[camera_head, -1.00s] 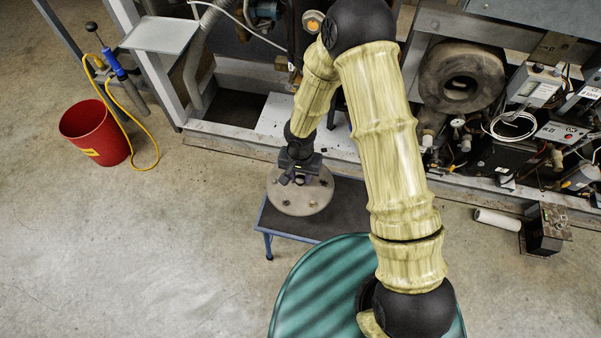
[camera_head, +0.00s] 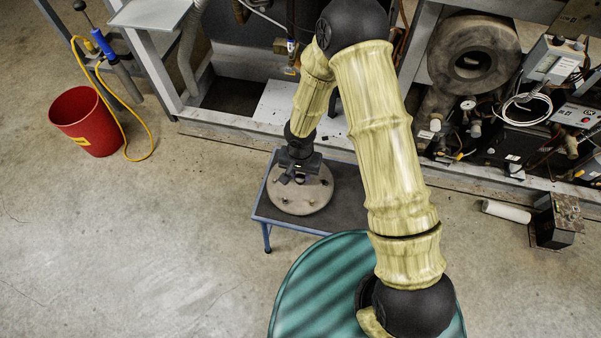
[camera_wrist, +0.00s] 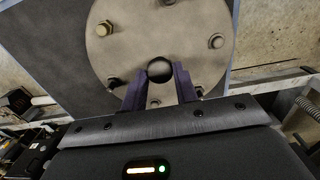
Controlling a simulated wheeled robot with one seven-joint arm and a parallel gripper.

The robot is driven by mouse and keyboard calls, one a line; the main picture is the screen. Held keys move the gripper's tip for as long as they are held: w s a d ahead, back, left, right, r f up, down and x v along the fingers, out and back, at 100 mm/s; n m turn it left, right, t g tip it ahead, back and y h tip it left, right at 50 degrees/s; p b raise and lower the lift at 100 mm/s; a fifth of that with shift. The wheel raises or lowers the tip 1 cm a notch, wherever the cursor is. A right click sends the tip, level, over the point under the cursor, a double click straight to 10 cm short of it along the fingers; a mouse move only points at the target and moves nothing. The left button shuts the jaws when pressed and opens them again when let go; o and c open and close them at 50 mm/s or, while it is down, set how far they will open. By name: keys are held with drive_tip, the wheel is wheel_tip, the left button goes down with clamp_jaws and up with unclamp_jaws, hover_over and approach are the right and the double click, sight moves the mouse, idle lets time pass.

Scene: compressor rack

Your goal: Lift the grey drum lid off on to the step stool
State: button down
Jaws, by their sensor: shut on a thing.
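The grey drum lid (camera_head: 300,197) is a round plate with several bolts near its rim and a dark round knob at its middle. My gripper (camera_head: 297,176) is above it, shut on the knob. In the wrist view the two fingers of my gripper (camera_wrist: 160,80) stand on either side of the knob, and the lid (camera_wrist: 160,35) looks flat. The lid is over the left part of the step stool (camera_head: 345,203), which has a dark top and a blue frame. I cannot tell whether the lid touches the top. The knob is partly hidden in the head view.
A red bucket (camera_head: 88,122) stands on the floor at left, with a blue-handled pump (camera_head: 103,45) and yellow hose behind it. The compressor rack (camera_head: 225,134) runs behind the stool. A white roll (camera_head: 506,211) and a dark box (camera_head: 556,220) lie at right.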

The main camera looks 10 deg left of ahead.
drive_tip(key=shift+f+b, duration=0.6)
drive_tip(key=shift+f, duration=0.05)
idle(0.4)
drive_tip(key=c, duration=1)
unclamp_jaws()
drive_tip(key=shift+c, duration=0.6)
wheel_tip(320, 180, up, 7)
drive_tip(key=p, duration=0.5)
drive_tip(key=shift+p, duration=0.4)
